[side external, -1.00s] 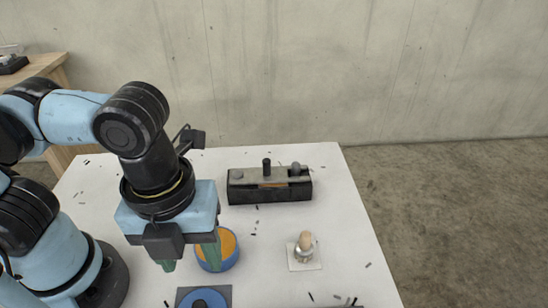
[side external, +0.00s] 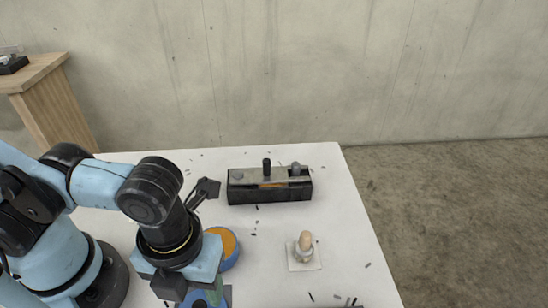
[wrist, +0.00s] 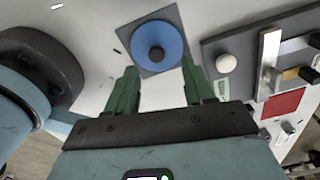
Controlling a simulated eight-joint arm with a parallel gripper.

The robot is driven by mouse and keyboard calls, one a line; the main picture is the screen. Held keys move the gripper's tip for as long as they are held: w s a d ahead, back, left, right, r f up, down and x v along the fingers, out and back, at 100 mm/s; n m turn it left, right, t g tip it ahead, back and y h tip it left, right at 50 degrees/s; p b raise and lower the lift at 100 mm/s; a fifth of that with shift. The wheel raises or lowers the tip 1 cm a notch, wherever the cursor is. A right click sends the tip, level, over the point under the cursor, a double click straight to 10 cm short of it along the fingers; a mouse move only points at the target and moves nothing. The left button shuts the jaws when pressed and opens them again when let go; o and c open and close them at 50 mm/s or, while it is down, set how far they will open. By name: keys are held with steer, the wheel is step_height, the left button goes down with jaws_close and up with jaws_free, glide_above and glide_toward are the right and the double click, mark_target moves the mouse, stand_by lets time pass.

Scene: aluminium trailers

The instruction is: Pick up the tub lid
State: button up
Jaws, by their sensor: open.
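The tub lid (wrist: 142,40) is a blue disc with a dark round knob at its centre. It lies flat on a dark grey square mat (wrist: 174,12) in the wrist view, ahead of my gripper. My gripper (wrist: 158,66) is open and empty, with one green finger to each side of the lid's near part in that view. In the side external view my gripper (side external: 202,296) is low over the lid and hides most of it. The height of the fingertips above the mat is hard to tell. The blue tub (side external: 230,262) with an orange inside stands just behind.
A black box with a metal top and knobs (side external: 270,194) stands at the back of the white table. A pale rounded knob (side external: 305,241) stands on a white square at right. The wrist view shows a grey board (wrist: 222,45) with metal parts at right. Dark scraps lie scattered.

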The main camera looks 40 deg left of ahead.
mark_target(199, 306)
steer(key=shift+s+a+f, duration=0.1)
steer(key=shift+f, duration=1.2)
steer(key=shift+s+a+f, duration=0.1)
steer(key=shift+f, duration=1.2)
steer(key=shift+c, duration=0.5)
jaws_close()
